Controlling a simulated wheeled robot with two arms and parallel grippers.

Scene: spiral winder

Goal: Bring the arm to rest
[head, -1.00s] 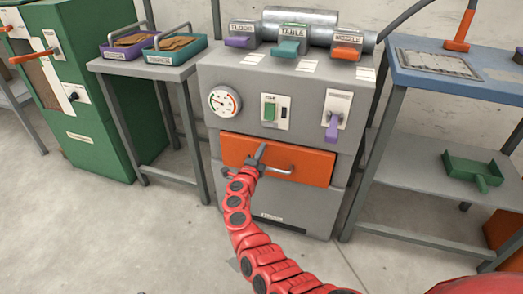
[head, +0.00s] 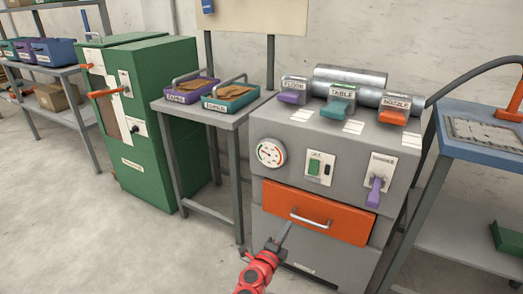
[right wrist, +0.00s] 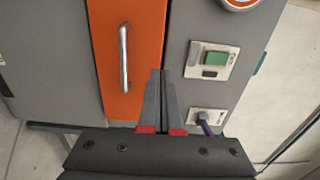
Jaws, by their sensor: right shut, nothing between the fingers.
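My right arm is red and comes in from the bottom of the head view. Its gripper (head: 283,232) is in front of the lower part of the grey machine (head: 262,230), just below the bar handle of the orange drawer (head: 335,222). In the right wrist view the grey fingers (right wrist: 160,78) are together and empty. There the orange drawer front (right wrist: 143,40) and its metal handle (right wrist: 123,58) are to the left of the fingers, apart from them. The drawer looks shut. My left gripper is not in view.
The grey machine carries a gauge (head: 271,153), a green switch (head: 315,168), a purple lever (head: 375,190) and three labelled levers on top. A side table (head: 213,119) with two trays and a green cabinet (head: 165,170) stand left. A blue-topped bench (head: 480,150) stands right. Open floor lies at lower left.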

